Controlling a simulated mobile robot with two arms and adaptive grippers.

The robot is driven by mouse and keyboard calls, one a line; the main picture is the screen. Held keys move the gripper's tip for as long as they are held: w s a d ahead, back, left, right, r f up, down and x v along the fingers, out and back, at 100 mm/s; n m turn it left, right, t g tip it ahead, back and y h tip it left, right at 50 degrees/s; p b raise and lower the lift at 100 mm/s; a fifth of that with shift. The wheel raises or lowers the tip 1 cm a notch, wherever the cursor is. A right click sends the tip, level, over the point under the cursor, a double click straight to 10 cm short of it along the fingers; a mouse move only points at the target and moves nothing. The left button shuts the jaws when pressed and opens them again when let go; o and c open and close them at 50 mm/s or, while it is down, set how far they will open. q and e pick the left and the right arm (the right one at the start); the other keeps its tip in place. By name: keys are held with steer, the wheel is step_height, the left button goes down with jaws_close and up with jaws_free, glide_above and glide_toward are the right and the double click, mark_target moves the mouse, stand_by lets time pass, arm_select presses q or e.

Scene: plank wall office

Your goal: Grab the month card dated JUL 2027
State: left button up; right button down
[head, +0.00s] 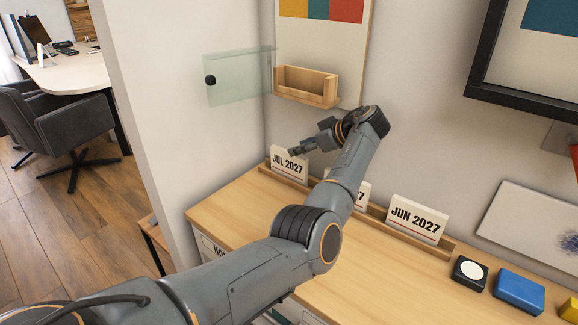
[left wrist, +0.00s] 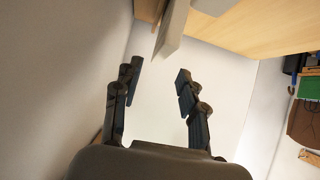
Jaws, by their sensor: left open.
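The white JUL 2027 card (head: 289,165) stands upright in a wooden rail (head: 376,211) at the back of the desk, at its left end. A second card (head: 362,194) is mostly hidden behind my left arm; only a final 7 shows. The JUN 2027 card (head: 417,219) stands farther right. My left gripper (head: 300,148) is just above the JUL 2027 card's top edge, pointing left. In the left wrist view its fingers (left wrist: 157,78) are apart with nothing between them. A pale card-like panel (left wrist: 173,30) shows beyond them; its print cannot be seen.
A wooden wall box (head: 306,86) and a glass panel (head: 238,78) are above the gripper. A black block with a white disc (head: 469,272) and a blue block (head: 519,290) lie right on the desk (head: 240,205). The desk's left part is clear.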

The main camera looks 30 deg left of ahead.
mark_target(289, 166)
arm_select(q)
steer(key=x, duration=0.5)
steer(key=shift+d+f+p, duration=0.15)
steer(key=shift+f+p, duration=0.05)
steer(key=shift+p, duration=0.2)
steer(key=shift+d, duration=0.1)
jaws_close()
